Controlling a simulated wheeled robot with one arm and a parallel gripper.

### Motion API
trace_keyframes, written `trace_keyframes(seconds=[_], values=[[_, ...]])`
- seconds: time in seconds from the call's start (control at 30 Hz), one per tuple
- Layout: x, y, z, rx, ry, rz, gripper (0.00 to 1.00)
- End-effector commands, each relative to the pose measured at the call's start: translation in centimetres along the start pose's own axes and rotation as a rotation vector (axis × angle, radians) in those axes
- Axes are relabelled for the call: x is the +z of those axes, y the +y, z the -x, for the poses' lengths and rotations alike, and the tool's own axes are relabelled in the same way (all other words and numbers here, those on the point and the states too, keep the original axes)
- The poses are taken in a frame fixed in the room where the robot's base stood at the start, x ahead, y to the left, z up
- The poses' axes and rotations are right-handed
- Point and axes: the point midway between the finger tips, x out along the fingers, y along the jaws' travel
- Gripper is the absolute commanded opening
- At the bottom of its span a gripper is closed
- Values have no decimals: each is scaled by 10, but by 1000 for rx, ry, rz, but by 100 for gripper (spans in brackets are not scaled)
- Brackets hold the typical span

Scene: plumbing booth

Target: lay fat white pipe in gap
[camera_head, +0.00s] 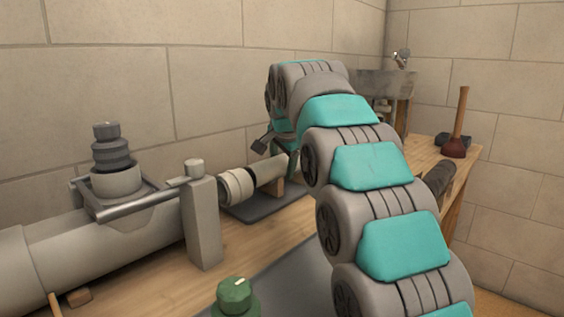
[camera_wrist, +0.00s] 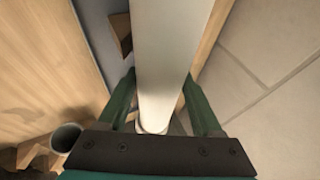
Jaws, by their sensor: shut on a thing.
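The fat white pipe (camera_wrist: 168,45) runs down the wrist view between the two green fingers of my gripper (camera_wrist: 160,98). The gripper is shut on it, and one pipe end shows near the gripper's palm. In the head view my arm hides most of the gripper. A short pale pipe length (camera_head: 268,171) shows there beside the arm, low over the bench, in line with a white collar (camera_head: 237,187). I cannot tell whether it touches the collar. The far side of the gap is hidden behind my arm.
A wide grey pipe (camera_head: 110,242) with a dark ribbed plug (camera_head: 112,150) lies at the left by a grey post (camera_head: 202,222). A dark mat (camera_head: 262,208) lies under the collar. A green knob (camera_head: 235,295) is in front. A plunger (camera_head: 456,145) stands far right. A wooden block (camera_wrist: 120,36) is beside the held pipe.

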Motion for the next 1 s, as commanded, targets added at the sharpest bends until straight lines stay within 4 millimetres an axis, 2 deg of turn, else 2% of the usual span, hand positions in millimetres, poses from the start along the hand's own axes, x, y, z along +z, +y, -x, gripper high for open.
trace_keyframes(seconds=[0.3,0.33,0.6,1.0], values=[[1,1,-1,0,0,0,5],[1,1,-1,0,0,0,68],[1,1,-2,0,0,0,98],[0,1,5,-1,0,0,100]])
